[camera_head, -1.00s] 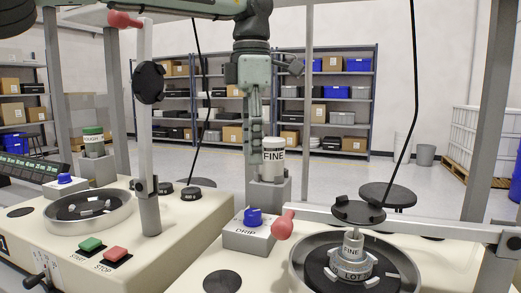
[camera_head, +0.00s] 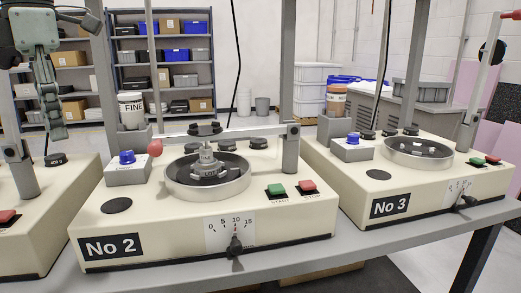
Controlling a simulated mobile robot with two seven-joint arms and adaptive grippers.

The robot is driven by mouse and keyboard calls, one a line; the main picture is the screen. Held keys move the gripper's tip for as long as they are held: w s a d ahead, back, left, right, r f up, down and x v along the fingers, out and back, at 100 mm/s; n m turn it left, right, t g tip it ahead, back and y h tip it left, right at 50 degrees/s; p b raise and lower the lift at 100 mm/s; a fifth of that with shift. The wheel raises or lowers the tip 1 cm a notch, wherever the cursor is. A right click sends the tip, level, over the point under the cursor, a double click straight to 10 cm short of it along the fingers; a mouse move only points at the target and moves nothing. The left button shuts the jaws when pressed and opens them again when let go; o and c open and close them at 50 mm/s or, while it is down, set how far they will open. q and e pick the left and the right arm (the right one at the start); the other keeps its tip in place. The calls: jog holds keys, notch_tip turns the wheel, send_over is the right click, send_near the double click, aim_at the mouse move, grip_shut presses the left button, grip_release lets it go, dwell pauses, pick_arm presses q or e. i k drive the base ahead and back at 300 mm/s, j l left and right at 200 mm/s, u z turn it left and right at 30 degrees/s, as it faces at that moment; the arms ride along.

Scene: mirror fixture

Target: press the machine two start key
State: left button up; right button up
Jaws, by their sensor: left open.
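The machine marked No 2 (camera_head: 112,246) stands on the bench in the middle. Its green start key (camera_head: 276,190) is on the front right of its cream top, just left of the red stop key (camera_head: 307,186). Both keys are uncovered. My left gripper (camera_head: 55,136) hangs fingers down at the upper left, open and empty, well away from the start key. My right gripper is out of view.
Machine two's arm (camera_head: 215,134) lies across its round pan (camera_head: 175,188), with a labelled weight under it. A blue knob (camera_head: 127,157) and FINE bottle (camera_head: 131,105) stand at its left. Machine No 3 (camera_head: 391,206) is at the right.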

aim_at(278, 190)
jog(key=k, duration=0.85)
